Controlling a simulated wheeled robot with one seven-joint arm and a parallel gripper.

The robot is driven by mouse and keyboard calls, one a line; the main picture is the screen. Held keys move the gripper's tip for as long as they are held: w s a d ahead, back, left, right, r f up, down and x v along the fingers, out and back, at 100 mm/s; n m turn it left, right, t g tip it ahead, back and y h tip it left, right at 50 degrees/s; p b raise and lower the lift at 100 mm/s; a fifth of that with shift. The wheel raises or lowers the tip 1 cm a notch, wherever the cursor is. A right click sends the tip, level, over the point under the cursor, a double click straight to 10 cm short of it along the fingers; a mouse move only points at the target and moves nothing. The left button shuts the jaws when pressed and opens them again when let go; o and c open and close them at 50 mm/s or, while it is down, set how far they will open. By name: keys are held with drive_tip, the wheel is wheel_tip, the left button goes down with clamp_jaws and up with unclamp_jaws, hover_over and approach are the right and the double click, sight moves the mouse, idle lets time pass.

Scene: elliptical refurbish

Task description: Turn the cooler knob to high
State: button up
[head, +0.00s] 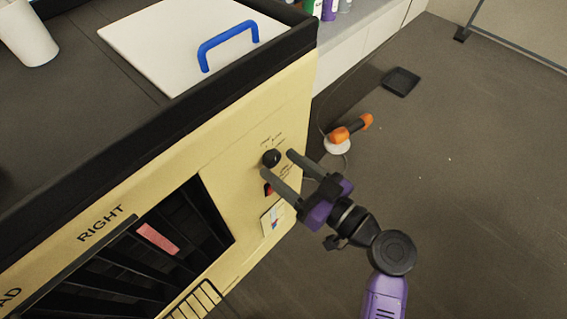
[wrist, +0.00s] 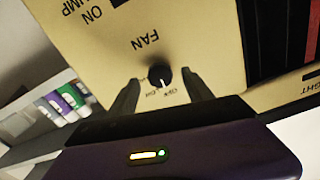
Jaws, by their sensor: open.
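The cooler (head: 288,110) is a cream-coloured box with a black top rim and a dark louvred vent. Its round black knob (head: 271,158) sits on the cream panel, and it also shows in the wrist view (wrist: 159,75) beside the word FAN. A white pointer mark on the knob faces the small printed labels, which are too blurred to read fully. My gripper (head: 278,163) is open, with one finger on each side of the knob. In the wrist view the fingers (wrist: 160,82) flank the knob with gaps. Contact cannot be told.
A red switch (head: 268,189) sits just below the knob. A white lid with a blue handle (head: 228,43) lies on top of the cooler. An orange-and-black tool (head: 351,128) lies on the floor at right. Bottles (head: 329,8) stand on a white shelf behind. The floor at right is mostly clear.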

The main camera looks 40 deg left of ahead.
drive_tip(key=shift+a, duration=0.3)
clamp_jaws()
